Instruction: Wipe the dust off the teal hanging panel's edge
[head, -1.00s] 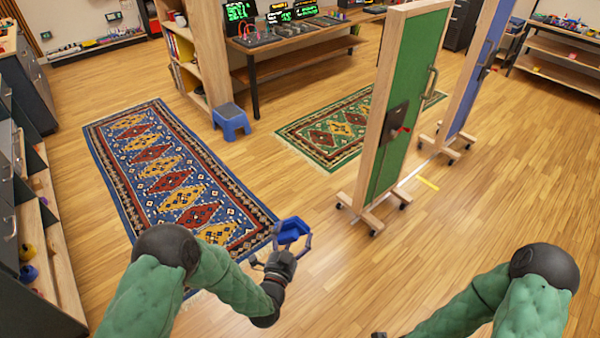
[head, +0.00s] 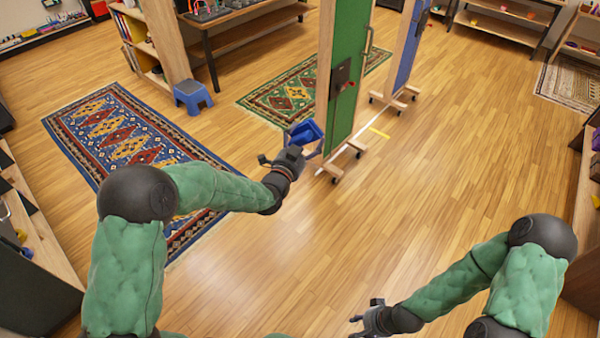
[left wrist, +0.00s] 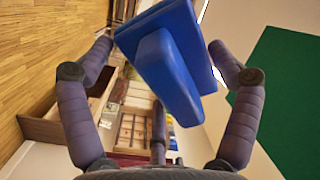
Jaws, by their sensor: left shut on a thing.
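A tall green panel (head: 348,75) with a pale wooden edge (head: 325,75) stands on a wheeled wooden foot ahead of me. My left gripper (head: 304,146) is shut on a blue block-like wiper (head: 305,131). The wiper is just left of the panel's wooden edge in the head view; I cannot tell if it touches. In the left wrist view, the wiper (left wrist: 168,62) sits between the fingers, with the pale edge and green face (left wrist: 282,95) to the right. Dust is too small to see. My right gripper (head: 354,325) is low at the bottom, its jaws unclear.
A blue panel (head: 405,45) on wheels stands behind the green one. A dark handle plate (head: 341,77) is on the green face. A blue stool (head: 193,96), patterned rug (head: 125,130) and green rug (head: 280,98) lie left. The floor (head: 440,190) to the right is clear.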

